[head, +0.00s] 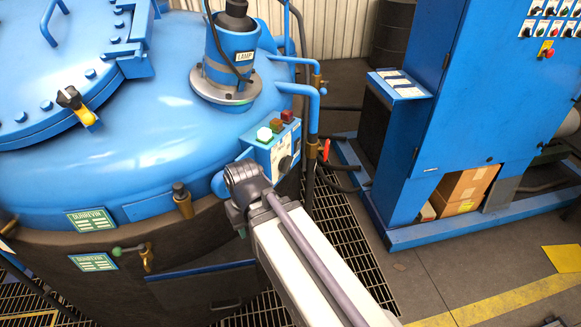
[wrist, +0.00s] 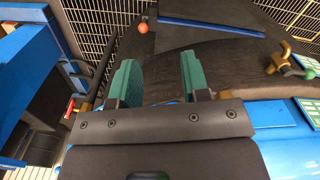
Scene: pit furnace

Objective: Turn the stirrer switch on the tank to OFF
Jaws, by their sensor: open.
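The blue tank (head: 150,120) fills the left of the head view. My arm ends just below and left of the box in the head view, and my gripper cannot be made out there. In the wrist view my gripper (wrist: 157,80) is open, its two green fingers apart with nothing between. The switch does not show there.
Blue pipes and a red-handled valve (head: 325,150) are close to the box's right. A blue cabinet (head: 480,110) stands farther right. The wrist view shows an orange-red ball (wrist: 143,28) and a brass valve (wrist: 278,58).

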